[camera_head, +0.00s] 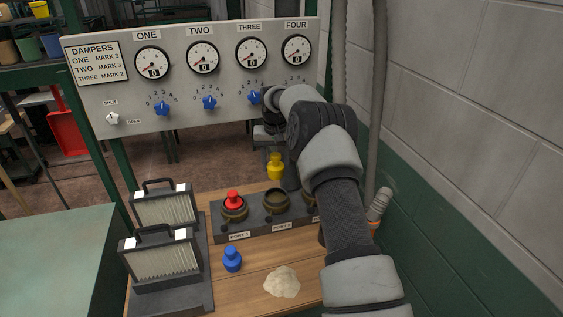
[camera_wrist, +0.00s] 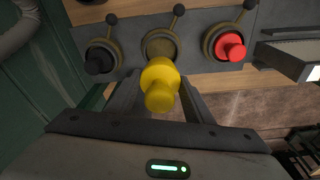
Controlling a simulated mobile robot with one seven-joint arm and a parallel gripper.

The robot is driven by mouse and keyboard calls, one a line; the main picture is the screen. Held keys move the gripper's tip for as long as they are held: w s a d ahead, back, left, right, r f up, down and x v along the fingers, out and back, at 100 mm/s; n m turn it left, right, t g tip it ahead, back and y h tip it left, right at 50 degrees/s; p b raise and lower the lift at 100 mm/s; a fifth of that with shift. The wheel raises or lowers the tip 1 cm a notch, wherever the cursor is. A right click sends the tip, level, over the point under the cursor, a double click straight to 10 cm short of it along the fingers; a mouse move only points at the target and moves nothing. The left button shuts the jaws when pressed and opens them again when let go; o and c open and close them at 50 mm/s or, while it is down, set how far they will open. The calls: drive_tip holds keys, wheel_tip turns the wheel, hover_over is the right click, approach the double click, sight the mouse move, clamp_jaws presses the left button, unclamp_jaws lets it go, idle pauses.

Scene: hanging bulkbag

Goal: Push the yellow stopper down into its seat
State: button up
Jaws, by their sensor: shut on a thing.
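The yellow stopper (camera_head: 275,167) is held by my gripper (camera_head: 274,152), upright and above the far edge of the dark port block (camera_head: 247,230). In the wrist view the yellow stopper (camera_wrist: 160,90) sits between the two fingers of my gripper (camera_wrist: 158,88), with its wide end toward the middle port. The middle port, Port 2 (camera_head: 277,200), is a brass ring that looks empty; it also shows in the wrist view (camera_wrist: 160,43). The stopper appears apart from it.
A red stopper (camera_head: 233,199) sits in Port 1, and a black one (camera_wrist: 99,61) in the third port, mostly hidden by my arm in the head view. A blue stopper (camera_head: 232,260) and a pale lump (camera_head: 282,282) lie on the wooden bench. Filter units (camera_head: 160,255) stand left; a dial panel (camera_head: 200,85) rises behind.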

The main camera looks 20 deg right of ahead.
drive_tip(key=shift+f+b, duration=2.45)
drive_tip(key=shift+f, duration=1.8)
drive_tip(key=shift+f+b, duration=0.55)
drive_tip(key=shift+f, duration=0.2)
drive_tip(key=shift+f, duration=0.35)
